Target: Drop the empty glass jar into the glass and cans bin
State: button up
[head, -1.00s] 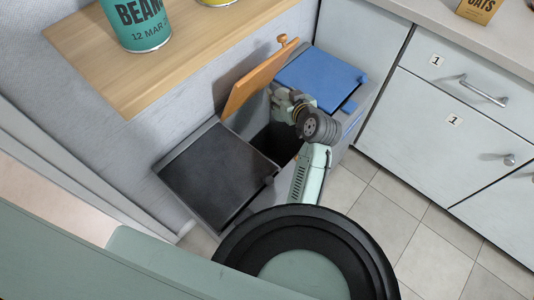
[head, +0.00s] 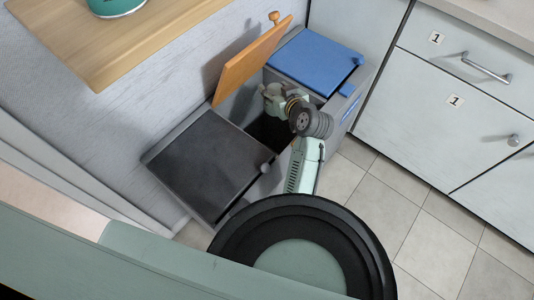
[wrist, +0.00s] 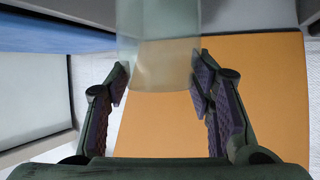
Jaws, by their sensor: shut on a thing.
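The empty glass jar (wrist: 158,45), clear and faintly greenish, sits between the two fingers in the wrist view. My gripper (wrist: 160,83) is shut on it. In the head view my gripper (head: 277,97) is at the open middle bin, in front of its raised orange lid (head: 250,62). The jar cannot be made out in the head view. The orange lid (wrist: 260,95) fills much of the wrist view behind the jar. No label naming the bin is readable.
A bin with a shut black lid (head: 208,162) stands left of the opening, and one with a shut blue lid (head: 315,62) stands right. A wooden shelf (head: 120,45) with a green can (head: 117,5) is above left. Cabinets (head: 440,130) and bare floor tiles (head: 385,205) lie right.

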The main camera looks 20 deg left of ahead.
jog(key=o, duration=1.4)
jog(key=shift+c, duration=0.2)
jog(key=shift+s+d, duration=0.1)
jog(key=v, duration=1.2)
